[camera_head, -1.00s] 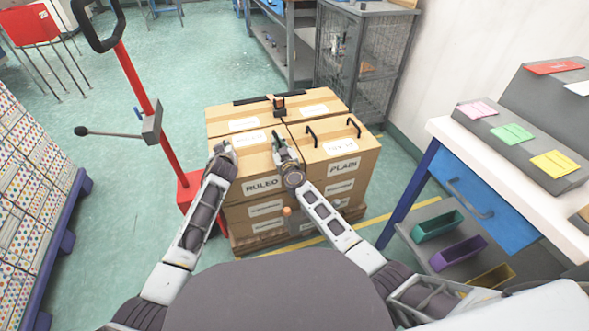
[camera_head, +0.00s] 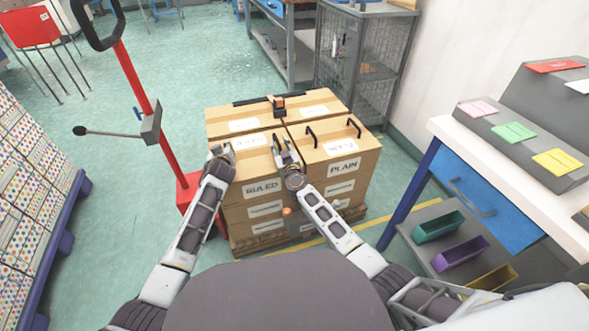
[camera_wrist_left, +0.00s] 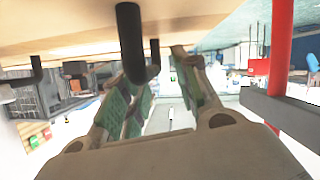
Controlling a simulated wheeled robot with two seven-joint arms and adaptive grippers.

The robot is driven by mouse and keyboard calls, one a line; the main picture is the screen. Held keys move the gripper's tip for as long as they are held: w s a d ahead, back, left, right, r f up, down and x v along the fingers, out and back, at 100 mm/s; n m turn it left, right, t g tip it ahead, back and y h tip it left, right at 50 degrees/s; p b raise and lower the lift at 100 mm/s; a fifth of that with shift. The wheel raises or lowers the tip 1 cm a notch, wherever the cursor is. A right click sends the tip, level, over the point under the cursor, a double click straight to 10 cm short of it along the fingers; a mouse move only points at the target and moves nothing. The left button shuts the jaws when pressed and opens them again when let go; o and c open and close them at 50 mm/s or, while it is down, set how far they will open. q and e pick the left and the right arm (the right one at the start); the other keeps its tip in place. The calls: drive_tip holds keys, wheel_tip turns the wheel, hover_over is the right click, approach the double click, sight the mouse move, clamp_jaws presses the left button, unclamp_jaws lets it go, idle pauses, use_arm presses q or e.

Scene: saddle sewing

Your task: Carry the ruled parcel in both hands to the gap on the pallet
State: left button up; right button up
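The ruled parcel (camera_head: 262,188) is a cardboard box labelled RULED at the front left of the stack's top layer, level with the PLAIN box (camera_head: 344,168). My left gripper (camera_head: 222,154) is at its left top edge. In the left wrist view, which is upside down, a black handle (camera_wrist_left: 130,35) hangs from the cardboard (camera_wrist_left: 80,30). My left gripper's green-padded fingers (camera_wrist_left: 158,82) stand apart around or beside it. My right gripper (camera_head: 285,150) is over the parcel's right top edge, fingers apart; its handle there is hidden. No gap shows on the wooden pallet (camera_head: 262,242).
A red pallet jack (camera_head: 143,100) stands left of the stack. A blue pallet (camera_head: 62,225) with dotted boxes is at far left. A white-topped bench (camera_head: 455,140) with a blue drawer is at right. A mesh cabinet (camera_head: 365,60) stands behind. Green floor is clear between.

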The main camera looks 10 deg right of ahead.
use_arm(q)
drive_tip(key=shift+s+d+f, duration=0.1)
drive_tip(key=shift+d+f, duration=0.1)
drive_tip(key=shift+d, duration=0.05)
use_arm(e)
drive_tip(key=shift+a+r, duration=0.15)
drive_tip(key=shift+a, duration=0.1)
use_arm(q)
drive_tip(key=shift+s, duration=0.15)
drive_tip(key=shift+s+r, duration=0.1)
drive_tip(key=shift+s, duration=0.05)
drive_tip(key=shift+v, duration=5.65)
use_arm(e)
drive_tip(key=shift+a, duration=0.1)
use_arm(q)
drive_tip(key=shift+a, duration=0.15)
use_arm(e)
drive_tip(key=shift+s, duration=0.1)
drive_tip(key=shift+s, duration=0.6)
drive_tip(key=s+d, duration=0.1)
drive_tip(key=s, duration=0.9)
drive_tip(key=shift+s+d, duration=0.25)
drive_tip(key=shift+d, duration=0.05)
